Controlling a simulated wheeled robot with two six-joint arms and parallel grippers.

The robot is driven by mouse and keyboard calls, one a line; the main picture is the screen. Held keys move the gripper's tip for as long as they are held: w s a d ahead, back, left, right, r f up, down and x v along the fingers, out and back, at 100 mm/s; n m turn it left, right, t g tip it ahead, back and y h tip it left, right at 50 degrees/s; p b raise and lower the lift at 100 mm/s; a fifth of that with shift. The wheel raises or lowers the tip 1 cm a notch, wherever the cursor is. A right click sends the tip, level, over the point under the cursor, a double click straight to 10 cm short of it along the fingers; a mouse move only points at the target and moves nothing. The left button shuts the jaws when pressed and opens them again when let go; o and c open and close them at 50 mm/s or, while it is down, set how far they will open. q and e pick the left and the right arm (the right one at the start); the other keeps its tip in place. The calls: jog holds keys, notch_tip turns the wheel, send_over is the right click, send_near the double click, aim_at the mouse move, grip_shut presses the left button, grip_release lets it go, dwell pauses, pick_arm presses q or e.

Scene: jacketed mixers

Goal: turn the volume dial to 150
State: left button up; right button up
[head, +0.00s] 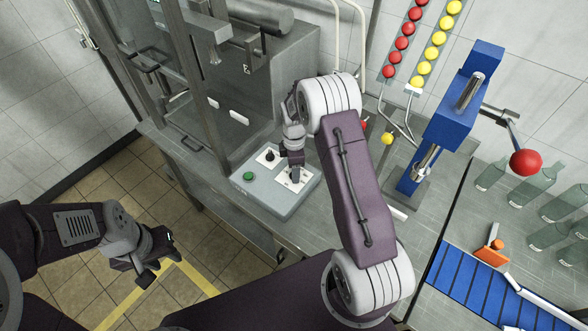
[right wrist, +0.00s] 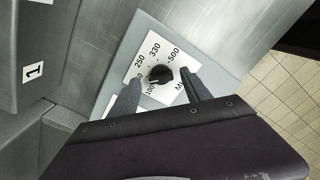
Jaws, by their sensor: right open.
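The volume dial (right wrist: 160,75) is a small black knob on a white plate (right wrist: 150,45) with numbers including 250, 330 and 500. Its pointer setting is too small to read surely. In the right wrist view my right gripper (right wrist: 158,94) is open, with one finger on each side of the dial; I cannot tell whether they touch it. In the head view the right gripper (head: 294,172) points down over the plate on the grey control box (head: 260,196) and largely hides the dial. My left gripper (head: 160,260) is open and empty above the tiled floor.
The control box also carries a green button (head: 249,176) and a second black knob (head: 268,157). A steel machine (head: 240,80) stands behind it. To the right are a blue device (head: 455,115), a red ball lever (head: 525,162), glass bottles (head: 530,186) and a blue conveyor (head: 475,288).

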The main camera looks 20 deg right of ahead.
notch_tip(320, 180, up, 8)
jog(key=b, duration=0.1)
jog(key=shift+r, duration=0.2)
notch_tip(320, 180, up, 5)
jog(key=a, duration=0.2)
jog(key=s+a+f+m, duration=0.1)
jog(key=s+f+m, duration=0.1)
jog(key=s+m, duration=0.5)
jog(key=s+a+f+m+t, duration=0.1)
jog(key=s+a+f+m, duration=0.1)
jog(key=s+m, duration=0.6)
jog(key=s, duration=0.4)
jog(key=shift+s, duration=0.25)
jog(key=shift+a, duration=0.1)
